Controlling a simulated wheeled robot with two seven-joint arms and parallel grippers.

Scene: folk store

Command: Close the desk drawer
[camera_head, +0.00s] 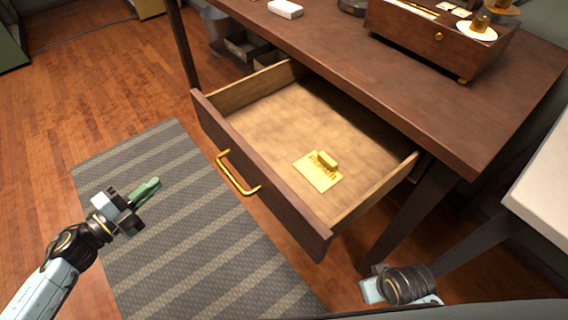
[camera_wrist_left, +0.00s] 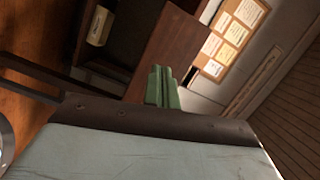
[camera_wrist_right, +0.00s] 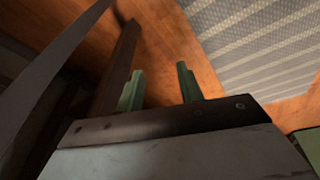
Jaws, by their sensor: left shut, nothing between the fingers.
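The desk drawer is pulled well out from under the brown wooden desk (camera_head: 420,90). Its dark front panel (camera_head: 285,205) has a brass bar handle (camera_head: 236,176), and its light wood floor (camera_head: 285,120) is visible. A gold plate-like piece (camera_head: 318,172) lies inside. My left gripper (camera_head: 148,190) is shut and empty, left of the drawer front and apart from the handle. Its green fingers (camera_wrist_left: 162,88) are together in the left wrist view. My right gripper's green fingers (camera_wrist_right: 160,88) stand apart with nothing between them; in the head view only its wrist shows, near the desk leg.
A striped grey rug (camera_head: 180,235) lies on the wooden floor before the drawer. A wooden box with brass parts (camera_head: 425,38) and a small white block (camera_head: 285,9) are on the desk. A dark desk leg (camera_head: 400,220) stands right of the drawer. A pale surface (camera_head: 545,185) is at the right edge.

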